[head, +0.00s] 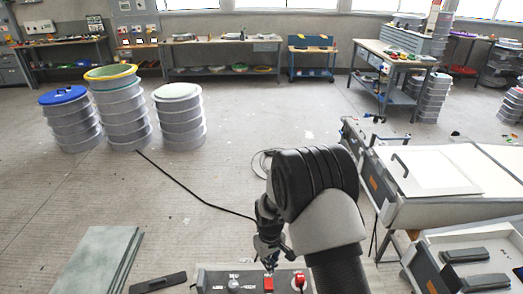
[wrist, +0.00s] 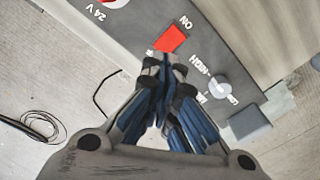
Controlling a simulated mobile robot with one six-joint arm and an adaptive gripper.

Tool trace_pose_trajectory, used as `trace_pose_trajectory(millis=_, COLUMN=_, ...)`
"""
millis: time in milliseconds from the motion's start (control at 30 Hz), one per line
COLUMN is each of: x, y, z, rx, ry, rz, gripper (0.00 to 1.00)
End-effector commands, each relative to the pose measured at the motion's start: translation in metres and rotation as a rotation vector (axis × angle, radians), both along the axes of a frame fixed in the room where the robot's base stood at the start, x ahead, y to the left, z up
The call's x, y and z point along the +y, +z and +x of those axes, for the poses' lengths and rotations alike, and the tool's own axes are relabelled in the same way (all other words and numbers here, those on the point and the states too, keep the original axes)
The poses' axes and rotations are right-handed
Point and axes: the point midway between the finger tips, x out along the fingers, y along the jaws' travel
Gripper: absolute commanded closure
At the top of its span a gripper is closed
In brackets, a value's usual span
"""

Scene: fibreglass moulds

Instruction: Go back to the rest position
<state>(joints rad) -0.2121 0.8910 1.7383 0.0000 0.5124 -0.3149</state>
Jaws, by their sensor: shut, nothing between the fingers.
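My gripper (head: 270,264) hangs from my arm at the bottom centre of the head view, pointing down over a grey control panel (head: 212,278). In the wrist view my gripper (wrist: 163,62) is shut and empty, its blue-padded fingers meeting at the tips. The tips are right beside the red ON switch (wrist: 172,38); I cannot tell whether they touch it. This switch also shows below my gripper in the head view (head: 268,284). A white knob (wrist: 218,87) is on the panel. A red button (head: 300,279) is at the panel's right.
A machine with a white lid (head: 430,168) stands close on the right, with a grey drawer unit (head: 470,262) in front. Greenish boards (head: 100,262) and a black bar (head: 158,283) lie at lower left. Stacked drums (head: 180,120) stand at back left. The middle floor is mostly clear, crossed by a cable.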

Motion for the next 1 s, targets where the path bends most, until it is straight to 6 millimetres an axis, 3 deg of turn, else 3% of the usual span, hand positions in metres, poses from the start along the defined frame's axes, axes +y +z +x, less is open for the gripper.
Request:
trace_pose_trajectory(millis=67, x=-0.001, y=0.008, z=0.001, rx=-0.006, ry=-0.006, rz=0.001, gripper=1.00)
trace_pose_trajectory(millis=167, x=-0.006, y=0.038, z=0.002, rx=-0.030, ry=-0.028, rz=0.007, gripper=1.00)
trace_pose_trajectory(millis=267, x=-0.015, y=0.087, z=-0.002, rx=-0.064, ry=-0.069, rz=0.014, gripper=1.00)
trace_pose_trajectory(millis=467, x=-0.040, y=0.190, z=-0.035, rx=-0.136, ry=-0.169, rz=0.031, gripper=1.00)
trace_pose_trajectory(millis=700, x=-0.068, y=0.280, z=-0.103, rx=-0.223, ry=-0.288, rz=0.054, gripper=1.00)
trace_pose_trajectory(millis=833, x=-0.081, y=0.313, z=-0.147, rx=-0.272, ry=-0.351, rz=0.067, gripper=1.00)
trace_pose_trajectory(millis=1000, x=-0.094, y=0.337, z=-0.206, rx=-0.333, ry=-0.432, rz=0.085, gripper=1.00)
